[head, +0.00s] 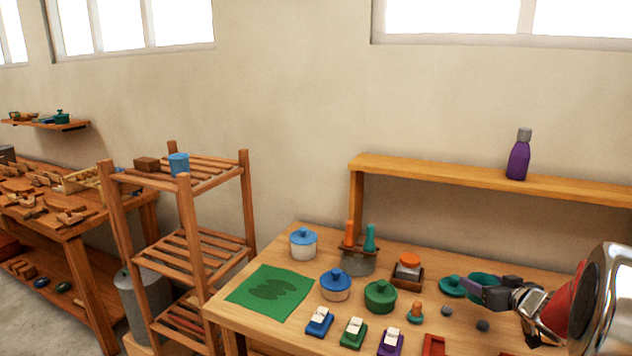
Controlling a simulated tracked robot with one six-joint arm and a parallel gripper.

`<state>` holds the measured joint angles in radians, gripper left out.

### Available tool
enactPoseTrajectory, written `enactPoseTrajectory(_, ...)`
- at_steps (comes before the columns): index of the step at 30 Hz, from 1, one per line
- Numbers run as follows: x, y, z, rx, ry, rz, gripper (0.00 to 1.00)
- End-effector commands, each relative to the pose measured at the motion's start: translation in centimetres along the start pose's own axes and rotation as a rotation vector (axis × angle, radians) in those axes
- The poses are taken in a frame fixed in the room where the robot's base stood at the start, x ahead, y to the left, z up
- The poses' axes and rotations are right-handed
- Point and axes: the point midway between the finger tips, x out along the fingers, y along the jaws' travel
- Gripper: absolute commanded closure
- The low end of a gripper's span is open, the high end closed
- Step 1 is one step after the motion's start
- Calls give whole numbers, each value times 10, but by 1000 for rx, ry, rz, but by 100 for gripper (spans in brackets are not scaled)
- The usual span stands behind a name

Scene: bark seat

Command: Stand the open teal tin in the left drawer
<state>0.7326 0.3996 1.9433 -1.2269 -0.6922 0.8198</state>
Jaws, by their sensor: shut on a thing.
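My gripper (474,286) reaches in from the right, over the right part of the wooden table. It is shut on a round teal thing (487,277), which looks like the open teal tin. The fingers cover part of it, so I cannot tell its tilt, or whether it touches the table. A teal lid with a knob (452,286) lies just left of the fingertips. I make out no left drawer in this view.
The wooden table (225,308) holds a green cloth (262,307), a blue-lidded pot (335,285), a green pot (380,297), an orange-topped jar (408,267) and several small coloured blocks. A raised shelf (440,172) with a purple bottle (518,158) runs behind. A slatted rack (200,250) stands left.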

Motion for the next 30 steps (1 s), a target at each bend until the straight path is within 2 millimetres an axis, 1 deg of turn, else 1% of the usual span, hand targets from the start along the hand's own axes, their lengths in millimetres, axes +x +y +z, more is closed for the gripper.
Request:
enactPoseTrajectory(1, 6, -17, -5, -4, 1, -6, 63)
enactPoseTrajectory(3, 12, -38, -8, -4, 0, -9, 63)
enactPoseTrajectory(8, 24, -83, -14, -4, 1, -11, 63)
enactPoseTrajectory(15, 34, -150, -14, -4, -1, -12, 63)
enactPoseTrajectory(22, 34, -208, -6, -5, -2, -13, 63)
enactPoseTrajectory(30, 26, -269, 10, -7, -1, -15, 63)
